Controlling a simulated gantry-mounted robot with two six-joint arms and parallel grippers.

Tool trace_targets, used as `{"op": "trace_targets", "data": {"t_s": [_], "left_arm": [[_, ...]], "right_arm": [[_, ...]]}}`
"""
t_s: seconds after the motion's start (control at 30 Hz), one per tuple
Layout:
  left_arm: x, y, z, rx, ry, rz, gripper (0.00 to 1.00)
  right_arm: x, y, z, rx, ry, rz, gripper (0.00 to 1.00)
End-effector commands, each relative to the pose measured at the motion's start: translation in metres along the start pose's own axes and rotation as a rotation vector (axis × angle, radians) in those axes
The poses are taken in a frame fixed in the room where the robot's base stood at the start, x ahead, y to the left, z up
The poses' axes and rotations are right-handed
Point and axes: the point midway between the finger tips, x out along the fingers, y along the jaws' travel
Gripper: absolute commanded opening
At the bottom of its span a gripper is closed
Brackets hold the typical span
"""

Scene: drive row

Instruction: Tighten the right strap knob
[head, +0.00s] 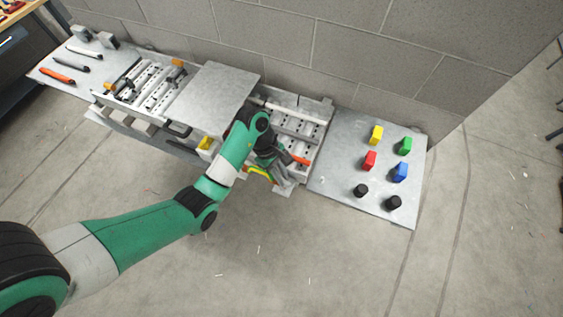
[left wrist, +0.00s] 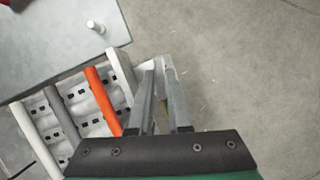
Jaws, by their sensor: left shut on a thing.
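My left gripper (head: 284,176) is over the front edge of the right-hand bay (head: 311,127). In the left wrist view its two long grey fingers (left wrist: 165,75) come close together at a pale bracket (left wrist: 160,62). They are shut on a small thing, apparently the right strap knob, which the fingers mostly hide. A curved strip (head: 259,172) in yellow, green and red shows beside the gripper in the head view. An orange bar (head: 299,160) lies in the bay close by, and it also shows in the left wrist view (left wrist: 102,100). My right gripper is not in view.
A grey plate (head: 325,177) to the right holds yellow, green, red and blue blocks and two black knobs (head: 394,202). A flat metal cover (head: 215,95) lies left of the bay. A block wall runs behind. The floor in front is clear.

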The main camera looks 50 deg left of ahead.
Motion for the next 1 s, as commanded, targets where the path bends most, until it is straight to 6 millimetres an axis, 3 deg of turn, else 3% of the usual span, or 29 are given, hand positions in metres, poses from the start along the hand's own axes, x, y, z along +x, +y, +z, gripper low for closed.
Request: {"op": "trace_targets", "data": {"t_s": [0.5,1.0], "left_arm": [[0.0004,0.0028,0.0006,0.407,0.002,-0.171,0.0],[0.0012,0.0036,0.0009,0.56,0.002,-0.232,0.0]], "right_arm": [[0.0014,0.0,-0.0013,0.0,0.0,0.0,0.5],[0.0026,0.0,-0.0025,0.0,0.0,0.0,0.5]]}}
